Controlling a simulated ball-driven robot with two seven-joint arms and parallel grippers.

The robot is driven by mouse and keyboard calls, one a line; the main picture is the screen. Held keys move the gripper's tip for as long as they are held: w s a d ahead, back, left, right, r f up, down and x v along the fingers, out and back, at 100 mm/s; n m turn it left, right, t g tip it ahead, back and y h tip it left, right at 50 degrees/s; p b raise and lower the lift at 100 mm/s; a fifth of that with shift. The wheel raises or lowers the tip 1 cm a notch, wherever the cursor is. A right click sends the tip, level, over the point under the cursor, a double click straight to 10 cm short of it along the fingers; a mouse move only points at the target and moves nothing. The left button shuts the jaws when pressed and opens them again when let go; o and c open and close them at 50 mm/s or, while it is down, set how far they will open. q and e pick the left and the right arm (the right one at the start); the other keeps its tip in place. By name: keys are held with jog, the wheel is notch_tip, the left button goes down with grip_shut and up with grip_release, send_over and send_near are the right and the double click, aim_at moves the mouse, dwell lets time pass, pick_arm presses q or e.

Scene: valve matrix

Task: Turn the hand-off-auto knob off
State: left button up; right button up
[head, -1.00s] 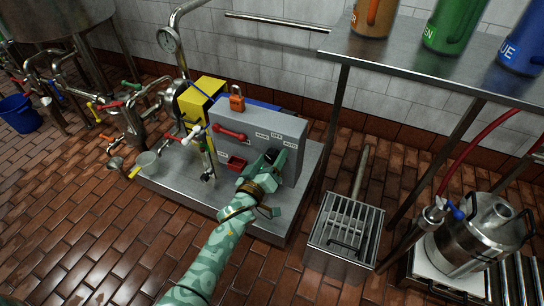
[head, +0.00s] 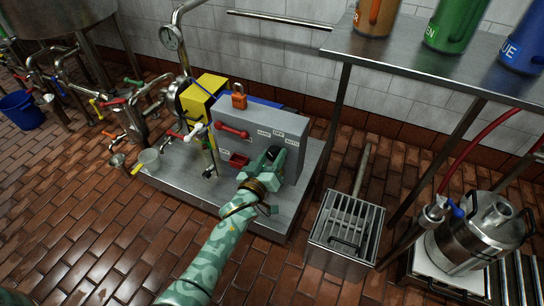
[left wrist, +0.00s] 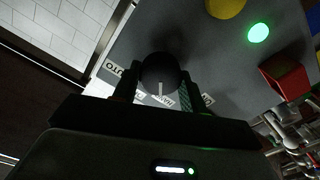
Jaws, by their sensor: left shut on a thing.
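The hand-off-auto knob is a round black knob on the grey panel (head: 290,115). In the left wrist view the knob (left wrist: 160,68) has a short white pointer line facing down in the picture, towards the label side. White labels lie around it; the AUTO label (left wrist: 115,68) is at left, and others are partly hidden by the fingers. In the head view the HAND, OFF and AUTO labels (head: 278,134) sit above the knob. My left gripper (head: 270,160) is shut on the knob, one finger on each side. My right gripper is not in view.
The panel also bears a red lever handle (head: 232,130), a red block (head: 238,160), and an orange padlock (head: 239,97) on top. A green lamp (left wrist: 259,32) glows near the knob. A shelf (head: 430,65) and a grated metal box (head: 345,232) stand at right.

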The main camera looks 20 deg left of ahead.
pick_arm(q)
jog(key=m, duration=0.3)
jog(key=shift+m, duration=1.1)
jog(key=shift+d+m, duration=0.1)
jog(key=shift+m, duration=1.1)
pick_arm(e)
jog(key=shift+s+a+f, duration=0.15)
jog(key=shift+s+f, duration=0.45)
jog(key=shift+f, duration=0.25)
pick_arm(q)
jog(key=o, duration=1)
jog(key=shift+c, duration=0.2)
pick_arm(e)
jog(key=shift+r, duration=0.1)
